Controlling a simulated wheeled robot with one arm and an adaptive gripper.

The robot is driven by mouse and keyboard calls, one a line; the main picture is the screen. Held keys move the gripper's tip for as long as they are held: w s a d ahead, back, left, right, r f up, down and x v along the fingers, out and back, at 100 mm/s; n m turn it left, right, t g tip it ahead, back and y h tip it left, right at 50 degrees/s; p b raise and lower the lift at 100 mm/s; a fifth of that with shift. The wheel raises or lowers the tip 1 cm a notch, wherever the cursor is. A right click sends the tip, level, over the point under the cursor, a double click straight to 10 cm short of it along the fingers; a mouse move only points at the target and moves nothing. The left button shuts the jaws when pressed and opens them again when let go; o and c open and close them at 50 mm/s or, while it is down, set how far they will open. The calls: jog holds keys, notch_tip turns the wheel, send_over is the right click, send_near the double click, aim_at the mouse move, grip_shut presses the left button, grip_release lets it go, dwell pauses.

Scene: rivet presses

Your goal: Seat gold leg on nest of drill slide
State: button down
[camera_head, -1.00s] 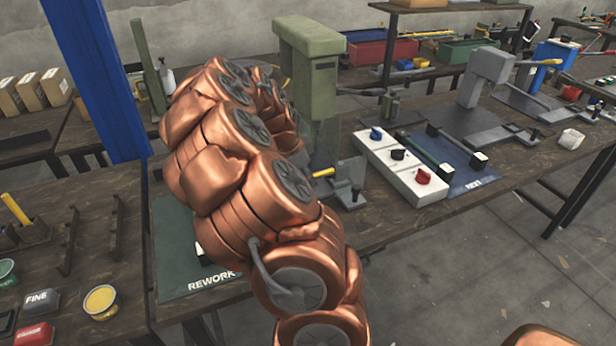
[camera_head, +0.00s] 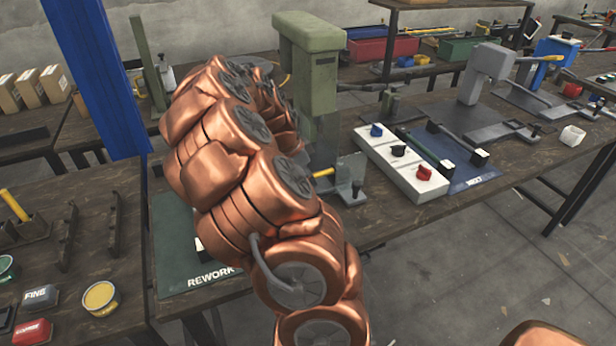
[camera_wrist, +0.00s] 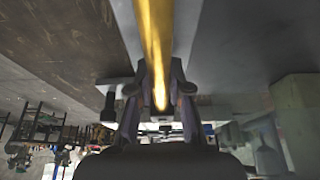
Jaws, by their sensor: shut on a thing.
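The gold leg (camera_wrist: 157,40) is a long, shiny bar in the wrist view, running from the top edge down between my fingers. My gripper (camera_wrist: 160,78) is shut on it, with a dark finger on either side. A grey flat surface shows beside the leg in that view; whether the leg touches it I cannot tell. I cannot make out the drill slide's nest for certain in either view.
A white control box (camera_head: 402,166) and a blue mat (camera_head: 470,177) lie to the right. A green REWORK mat (camera_head: 180,270) is partly under my arm. A blue post (camera_head: 105,80) stands left.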

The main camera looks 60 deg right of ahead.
jog(key=c, duration=1)
grip_release()
jog(key=v, duration=1.1)
jog(key=shift+r, duration=0.1)
jog(key=shift+a+r, duration=0.1)
jog(key=shift+r, duration=0.3)
